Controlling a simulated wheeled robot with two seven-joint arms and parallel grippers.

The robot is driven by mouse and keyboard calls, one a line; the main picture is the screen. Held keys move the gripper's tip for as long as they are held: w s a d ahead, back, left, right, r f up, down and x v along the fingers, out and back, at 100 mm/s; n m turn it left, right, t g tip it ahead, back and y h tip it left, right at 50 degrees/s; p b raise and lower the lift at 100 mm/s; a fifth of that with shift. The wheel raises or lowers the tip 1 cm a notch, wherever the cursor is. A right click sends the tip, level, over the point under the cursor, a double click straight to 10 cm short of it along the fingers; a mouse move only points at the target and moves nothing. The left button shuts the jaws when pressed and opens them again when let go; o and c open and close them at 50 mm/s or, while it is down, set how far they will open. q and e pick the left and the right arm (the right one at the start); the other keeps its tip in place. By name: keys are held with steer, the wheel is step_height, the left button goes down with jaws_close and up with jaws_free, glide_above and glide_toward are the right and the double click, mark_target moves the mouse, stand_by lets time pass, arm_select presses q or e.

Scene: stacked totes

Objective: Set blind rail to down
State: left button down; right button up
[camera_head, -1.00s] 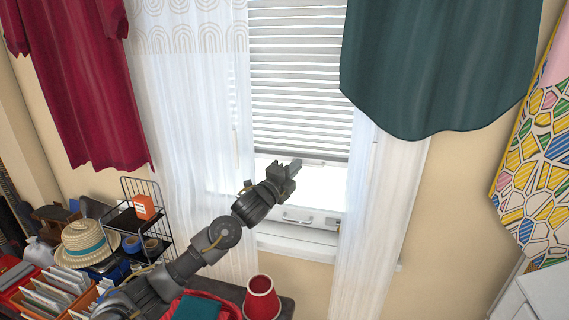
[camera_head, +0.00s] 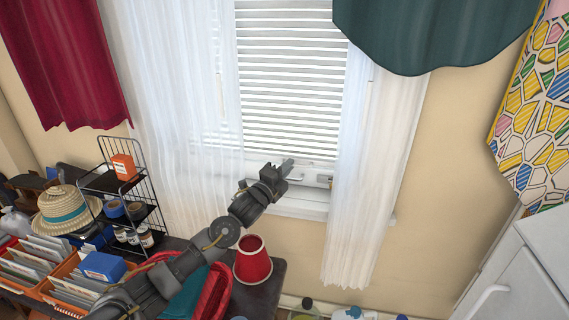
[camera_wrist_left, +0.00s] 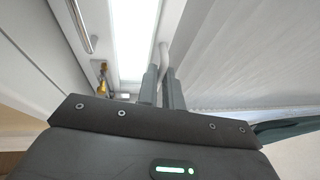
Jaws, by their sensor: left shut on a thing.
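The white slatted blind (camera_head: 285,80) hangs in the window between sheer white curtains. Its bottom rail (camera_head: 312,158) is low in the window, close above the window frame's lower part. My left gripper (camera_head: 288,164) is at the rail in the head view, its arm reaching in from lower left. In the left wrist view, the two fingers (camera_wrist_left: 162,88) are close together around a pale bar, the rail (camera_wrist_left: 163,56), seen nearly end-on. The fingers partly hide where they grip it. My right gripper is not in view.
A sheer curtain (camera_head: 365,170) hangs just right of the gripper, another (camera_head: 170,100) to its left. The sill (camera_head: 300,207) lies below. A red lampshade-like cup (camera_head: 252,262), wire rack (camera_head: 135,190) and straw hat (camera_head: 66,208) are at lower left.

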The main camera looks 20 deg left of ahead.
arm_select(q)
steer(key=shift+s+d+f, duration=0.15)
steer(key=shift+d+f, duration=0.25)
steer(key=shift+d, duration=0.2)
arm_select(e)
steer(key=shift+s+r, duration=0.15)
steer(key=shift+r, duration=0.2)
arm_select(q)
steer(key=c, duration=2)
jaws_free()
steer(key=o, duration=0.5)
steer(key=shift+w+d, duration=0.2)
steer(key=shift+d, duration=0.1)
steer(key=shift+c, duration=0.2)
steer(key=shift+s+a, duration=0.1)
steer(key=shift+a, duration=0.45)
steer(key=v, duration=1)
steer(key=shift+s+p, duration=0.3)
steer(key=shift+s, duration=0.05)
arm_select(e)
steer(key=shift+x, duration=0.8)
arm_select(q)
steer(key=shift+a, duration=0.1)
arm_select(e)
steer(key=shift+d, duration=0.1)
